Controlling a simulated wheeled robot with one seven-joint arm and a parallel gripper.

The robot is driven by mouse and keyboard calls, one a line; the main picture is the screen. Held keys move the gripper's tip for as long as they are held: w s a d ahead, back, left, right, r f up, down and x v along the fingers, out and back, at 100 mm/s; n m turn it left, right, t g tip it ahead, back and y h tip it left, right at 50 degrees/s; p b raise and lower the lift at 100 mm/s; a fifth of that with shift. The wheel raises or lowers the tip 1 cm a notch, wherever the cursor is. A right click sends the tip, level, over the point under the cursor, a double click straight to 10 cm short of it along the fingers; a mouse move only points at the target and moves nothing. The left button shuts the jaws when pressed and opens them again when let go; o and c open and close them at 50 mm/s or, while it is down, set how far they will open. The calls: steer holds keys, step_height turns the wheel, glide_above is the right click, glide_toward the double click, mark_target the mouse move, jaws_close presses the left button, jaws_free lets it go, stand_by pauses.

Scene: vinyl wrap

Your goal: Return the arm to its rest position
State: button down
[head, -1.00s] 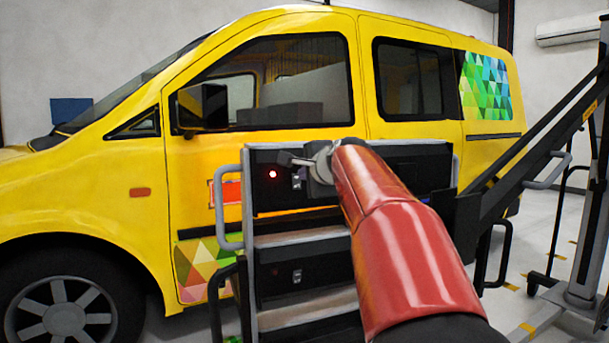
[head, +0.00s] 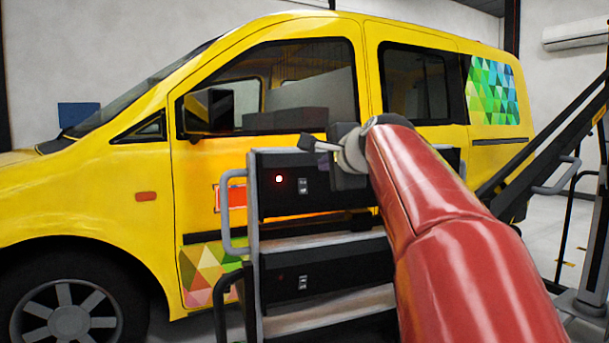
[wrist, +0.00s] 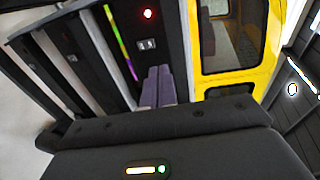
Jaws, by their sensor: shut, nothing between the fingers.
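My red arm (head: 440,230) reaches from the lower right toward the yellow van (head: 160,200) in the head view. My gripper (head: 308,142) is at its far end, small and pointing left, in front of the van's side at about the height of the lower window edge. In the wrist view its two greyish-purple fingers (wrist: 158,84) lie together, shut with nothing between them. Nothing touches the fingertips as far as I can see.
A black rack with grey rails (head: 300,215) and a red light stands just below and behind the gripper, close to the van door. A sloped dark frame (head: 550,150) stands at the right. Pale floor (head: 580,235) shows at the right.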

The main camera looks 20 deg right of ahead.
steer(key=shift+a+f, duration=0.1)
steer(key=s+a+f+n+g, duration=0.3)
steer(key=s+a+f+n, duration=0.2)
steer(key=s+f, duration=0.3)
steer(key=s+a+f+n+g+y, duration=0.1)
steer(key=s+a+f+n+g, duration=0.2)
steer(key=f, duration=1.3)
steer(key=s+a+f+n+g, duration=0.3)
steer(key=s+a+f+n, duration=0.6)
steer(key=s, duration=0.6)
step_height(320, 180, down, 3)
steer(key=shift+f+n, duration=0.15)
steer(key=shift+n, duration=0.85)
